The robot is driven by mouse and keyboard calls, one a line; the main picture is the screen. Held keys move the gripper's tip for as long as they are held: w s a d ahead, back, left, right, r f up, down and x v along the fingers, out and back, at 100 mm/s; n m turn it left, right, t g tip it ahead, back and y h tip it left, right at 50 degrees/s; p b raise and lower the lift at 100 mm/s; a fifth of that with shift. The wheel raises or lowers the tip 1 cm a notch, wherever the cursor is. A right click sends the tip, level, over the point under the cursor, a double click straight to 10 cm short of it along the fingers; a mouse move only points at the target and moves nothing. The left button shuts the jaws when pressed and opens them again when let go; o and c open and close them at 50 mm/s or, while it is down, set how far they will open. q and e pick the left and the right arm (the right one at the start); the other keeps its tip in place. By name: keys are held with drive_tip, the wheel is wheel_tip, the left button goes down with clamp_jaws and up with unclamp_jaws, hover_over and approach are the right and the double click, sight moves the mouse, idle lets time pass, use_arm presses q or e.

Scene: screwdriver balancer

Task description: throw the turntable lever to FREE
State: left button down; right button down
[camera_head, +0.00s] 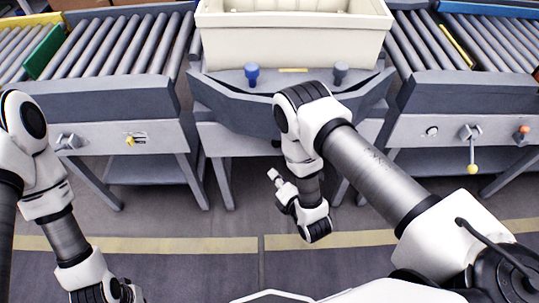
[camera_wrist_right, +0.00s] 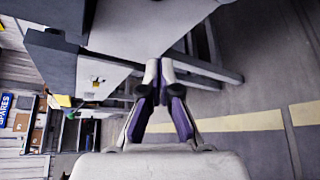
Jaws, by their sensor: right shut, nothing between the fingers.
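My right gripper (camera_head: 274,178) hangs in front of the middle turntable frame (camera_head: 222,142), below its top and clear of it. In the right wrist view its fingers (camera_wrist_right: 158,75) are together and empty. A lever with a yellow ball (camera_head: 472,168) hangs down from the right panel. A small yellow handle (camera_head: 129,141) sits on the left panel. A blue knob (camera_head: 251,74) and a grey knob (camera_head: 340,70) stand on the turntable's front. I cannot read any FREE label or tell which is the turntable lever. My left gripper (camera_head: 122,292) is partly cut off at the bottom left.
A cream bin (camera_head: 291,38) rests on the turntable. Roller conveyors stand at the left (camera_head: 110,45) and right (camera_head: 470,40). The right panel also has an orange-tipped knob (camera_head: 523,131). The floor in front, with its yellow stripe (camera_head: 195,244), is clear.

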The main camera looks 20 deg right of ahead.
drive_tip(key=w+d, duration=0.1)
drive_tip(key=w, duration=0.8)
drive_tip(key=shift+w+d+f+p, duration=0.15)
drive_tip(key=shift+d+f+p, duration=0.15)
drive_tip(key=shift+d+p, duration=0.1)
